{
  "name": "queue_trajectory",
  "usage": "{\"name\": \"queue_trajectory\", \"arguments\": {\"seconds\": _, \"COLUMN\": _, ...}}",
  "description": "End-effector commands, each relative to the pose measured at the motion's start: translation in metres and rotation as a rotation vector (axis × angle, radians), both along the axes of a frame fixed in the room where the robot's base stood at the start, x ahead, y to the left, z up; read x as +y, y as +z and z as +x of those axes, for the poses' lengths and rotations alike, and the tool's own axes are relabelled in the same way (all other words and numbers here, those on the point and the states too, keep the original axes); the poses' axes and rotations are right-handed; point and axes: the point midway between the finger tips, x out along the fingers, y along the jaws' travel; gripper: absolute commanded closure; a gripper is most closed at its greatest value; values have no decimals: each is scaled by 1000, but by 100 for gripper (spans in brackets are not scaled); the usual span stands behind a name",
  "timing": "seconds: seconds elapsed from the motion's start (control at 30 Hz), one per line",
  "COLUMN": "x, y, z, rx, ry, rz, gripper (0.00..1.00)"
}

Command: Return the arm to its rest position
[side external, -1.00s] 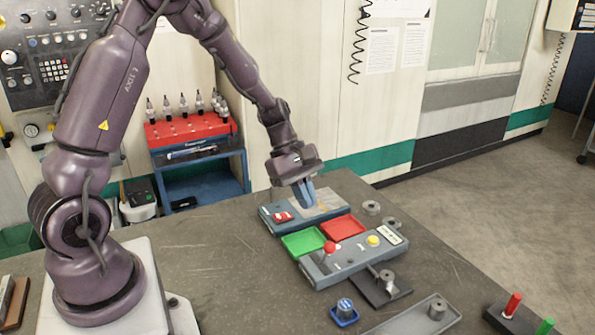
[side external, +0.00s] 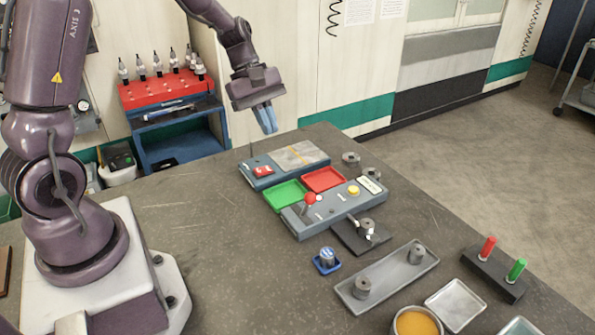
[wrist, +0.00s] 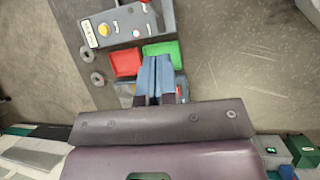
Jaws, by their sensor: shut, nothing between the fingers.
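My gripper (side external: 265,118) is raised above the far edge of the table in the side view, with its blue fingers together and nothing between them. It hangs clear of the grey-blue box (side external: 283,163) with a red switch and a pale plate on top. In the wrist view my gripper (wrist: 154,60) shows its closed fingers over the trays. The green tray (side external: 286,195) and the red tray (side external: 323,179) look empty. The red tray also shows in the wrist view (wrist: 125,62).
A control box (side external: 335,208) with a red-knobbed lever and yellow button stands beside the trays. A long grey tray (side external: 390,277) holds metal cylinders. A block with red and green pegs (side external: 497,270) is at the right. The table's left middle (side external: 190,215) is clear.

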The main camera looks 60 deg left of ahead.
Motion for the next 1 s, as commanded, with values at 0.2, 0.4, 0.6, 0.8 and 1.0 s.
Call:
{"name": "queue_trajectory", "arguments": {"seconds": 0.2, "x": -18, "y": 27, "z": -45, "rx": -126, "ry": -444, "rz": 189, "gripper": 100}}
{"name": "queue_trajectory", "arguments": {"seconds": 0.4, "x": -41, "y": 64, "z": -83, "rx": -267, "ry": -837, "rz": 387, "gripper": 100}}
{"name": "queue_trajectory", "arguments": {"seconds": 0.6, "x": -63, "y": 98, "z": -124, "rx": -423, "ry": -1187, "rz": 618, "gripper": 100}}
{"name": "queue_trajectory", "arguments": {"seconds": 0.8, "x": -79, "y": 121, "z": -149, "rx": -552, "ry": -1322, "rz": 776, "gripper": 100}}
{"name": "queue_trajectory", "arguments": {"seconds": 1.0, "x": -88, "y": 135, "z": -155, "rx": -636, "ry": -1339, "rz": 826, "gripper": 100}}
